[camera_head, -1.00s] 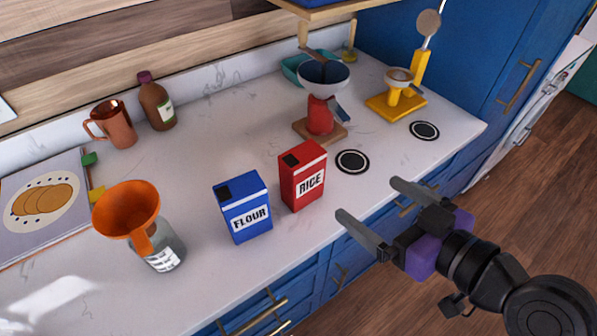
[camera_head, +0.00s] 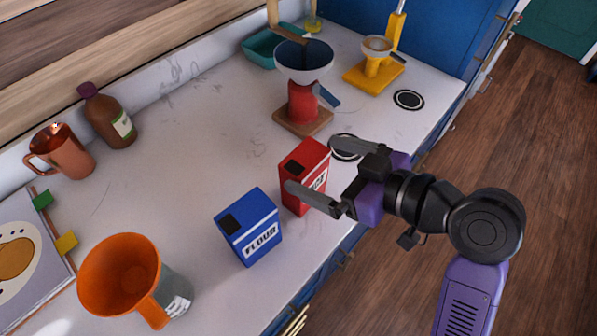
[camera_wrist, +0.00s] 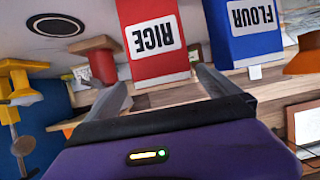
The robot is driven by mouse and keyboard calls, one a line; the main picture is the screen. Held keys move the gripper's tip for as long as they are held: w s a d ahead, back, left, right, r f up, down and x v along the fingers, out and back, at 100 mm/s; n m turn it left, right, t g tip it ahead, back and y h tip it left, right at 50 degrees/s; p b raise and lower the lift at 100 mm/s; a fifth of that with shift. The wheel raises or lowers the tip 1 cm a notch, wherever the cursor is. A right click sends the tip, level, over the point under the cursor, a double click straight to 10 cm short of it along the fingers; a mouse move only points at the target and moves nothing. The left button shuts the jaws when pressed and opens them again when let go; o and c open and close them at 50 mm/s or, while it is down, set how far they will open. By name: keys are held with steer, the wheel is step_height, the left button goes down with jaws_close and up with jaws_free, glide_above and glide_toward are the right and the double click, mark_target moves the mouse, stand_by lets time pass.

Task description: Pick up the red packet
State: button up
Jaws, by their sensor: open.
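The red packet (camera_head: 304,166), labelled RICE, stands upright on the white counter near its front edge. In the wrist view the red packet (camera_wrist: 152,40) appears upside down, just ahead of and between the fingers. My gripper (camera_head: 312,166) is open, with one finger in front of the packet's labelled face and the other beyond its right side in the head view. In the wrist view my gripper (camera_wrist: 160,82) has nothing between its fingers. Whether a finger touches the packet I cannot tell. Part of the label is hidden behind a finger.
A blue flour packet (camera_head: 250,230) stands close at the red packet's left. An orange funnel (camera_head: 120,278) sits on a glass jar further left. A red-based grinder (camera_head: 302,100) and a yellow one (camera_head: 374,70) stand behind. The counter's middle (camera_head: 200,150) is clear.

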mark_target(293, 158)
steer(key=shift+p+x, duration=0.7)
steer(key=shift+x, duration=2.75)
steer(key=shift+s+f, duration=0.15)
steer(key=c, duration=1.8)
